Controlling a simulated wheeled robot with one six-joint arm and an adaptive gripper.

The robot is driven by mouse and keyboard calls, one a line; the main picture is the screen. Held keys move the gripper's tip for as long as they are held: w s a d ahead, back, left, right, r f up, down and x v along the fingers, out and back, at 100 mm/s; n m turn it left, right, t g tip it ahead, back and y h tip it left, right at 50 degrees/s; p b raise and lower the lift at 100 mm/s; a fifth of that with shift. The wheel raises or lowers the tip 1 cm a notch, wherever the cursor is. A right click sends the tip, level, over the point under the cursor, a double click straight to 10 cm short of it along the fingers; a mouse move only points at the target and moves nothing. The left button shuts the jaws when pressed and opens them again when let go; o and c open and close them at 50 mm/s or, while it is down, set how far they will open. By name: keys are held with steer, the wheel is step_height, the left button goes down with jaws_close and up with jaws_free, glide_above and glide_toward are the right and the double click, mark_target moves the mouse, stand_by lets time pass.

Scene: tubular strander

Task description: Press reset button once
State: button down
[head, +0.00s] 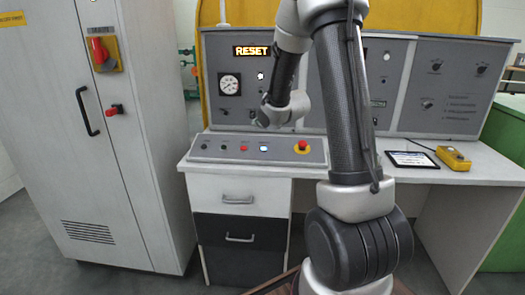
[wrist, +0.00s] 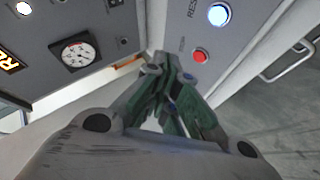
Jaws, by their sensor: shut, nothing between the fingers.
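The reset button is lit blue-white (head: 262,148) on the sloped grey control strip of the desk. In the wrist view the lit button (wrist: 219,14) is at the top, beside a partly cut-off label starting "RES". My gripper (wrist: 162,72) is shut and empty, its green-grey fingers together. In the wrist view its tips appear below and left of the lit button, apart from it in the picture; the exact gap in depth cannot be told. In the head view my wrist is above the strip, and the fingers cannot be made out.
A red button (head: 243,148) sits left of the lit one; it also shows in the wrist view (wrist: 201,56). A red emergency knob (head: 302,146) is to the right. An amber display (head: 252,51) reads RESET above a gauge (head: 229,84). A tall cabinet (head: 110,180) stands left.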

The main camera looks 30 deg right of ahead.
mark_target(264, 149)
steer(key=shift+w+d+f, duration=0.25)
steer(key=shift+w+f, duration=0.1)
steer(key=shift+f, duration=1.1)
steer(key=shift+w+d+f, duration=0.25)
steer(key=shift+w+f, duration=0.05)
steer(key=shift+f, duration=1.1)
steer(key=shift+w+d+f, duration=0.25)
steer(key=shift+w+f, duration=0.1)
steer(key=shift+f, duration=1.1)
steer(key=shift+w+f, duration=0.1)
steer(key=shift+f, duration=0.3)
steer(key=shift+w+d+f, duration=0.1)
steer(key=shift+f, duration=0.25)
steer(key=shift+s+r, duration=0.2)
steer(key=shift+r, duration=0.6)
